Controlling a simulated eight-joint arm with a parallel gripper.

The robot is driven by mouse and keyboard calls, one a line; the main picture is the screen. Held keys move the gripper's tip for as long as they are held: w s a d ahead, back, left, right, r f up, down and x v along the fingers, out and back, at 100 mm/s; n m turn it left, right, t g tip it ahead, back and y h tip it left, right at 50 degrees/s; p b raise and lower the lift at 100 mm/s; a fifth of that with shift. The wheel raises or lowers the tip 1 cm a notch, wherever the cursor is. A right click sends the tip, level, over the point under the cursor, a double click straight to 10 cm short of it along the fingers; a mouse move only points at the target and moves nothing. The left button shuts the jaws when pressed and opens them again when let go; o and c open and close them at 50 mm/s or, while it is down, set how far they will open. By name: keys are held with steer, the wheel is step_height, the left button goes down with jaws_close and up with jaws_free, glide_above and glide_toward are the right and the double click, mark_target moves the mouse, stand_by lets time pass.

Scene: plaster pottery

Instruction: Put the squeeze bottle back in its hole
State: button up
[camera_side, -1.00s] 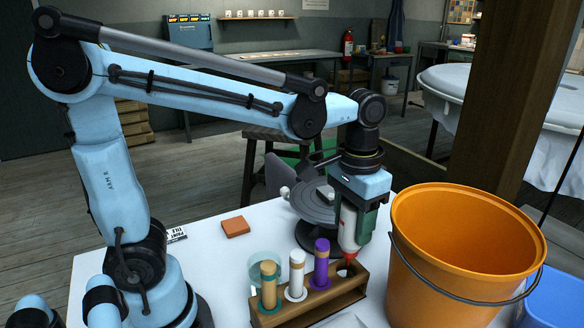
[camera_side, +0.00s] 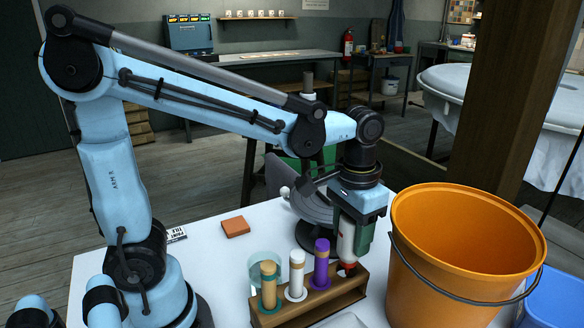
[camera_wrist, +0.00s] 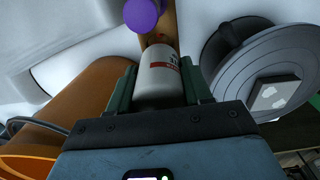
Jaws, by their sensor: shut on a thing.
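My gripper (camera_side: 354,226) is shut on the squeeze bottle (camera_side: 346,240), a white bottle with a red lower end. The bottle is upright, with its red tip down at the right end of the wooden rack (camera_side: 318,305). The tip meets the rack's top at the end hole; how deep it sits I cannot tell. In the wrist view the white bottle (camera_wrist: 158,82) lies between the green jaws (camera_wrist: 160,92). The rack also holds a purple bottle (camera_side: 321,262), a white bottle (camera_side: 296,272) and a tan bottle (camera_side: 268,284), all upright.
A large orange bucket (camera_side: 455,250) stands close to the right of the rack. A grey turntable (camera_side: 312,203) is behind my gripper. A clear glass (camera_side: 264,266) is behind the tan bottle. An orange block (camera_side: 235,227) lies on the white table (camera_side: 205,265), with clear room around it.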

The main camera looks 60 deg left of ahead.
steer(key=shift+f, duration=1.05)
steer(key=shift+f, duration=0.85)
stand_by(0.4)
steer(key=o, duration=0.7)
step_height(320, 180, up, 12)
steer(key=shift+s+r, duration=0.1)
stand_by(0.4)
steer(key=shift+f, duration=0.2)
steer(key=shift+f, duration=5.9)
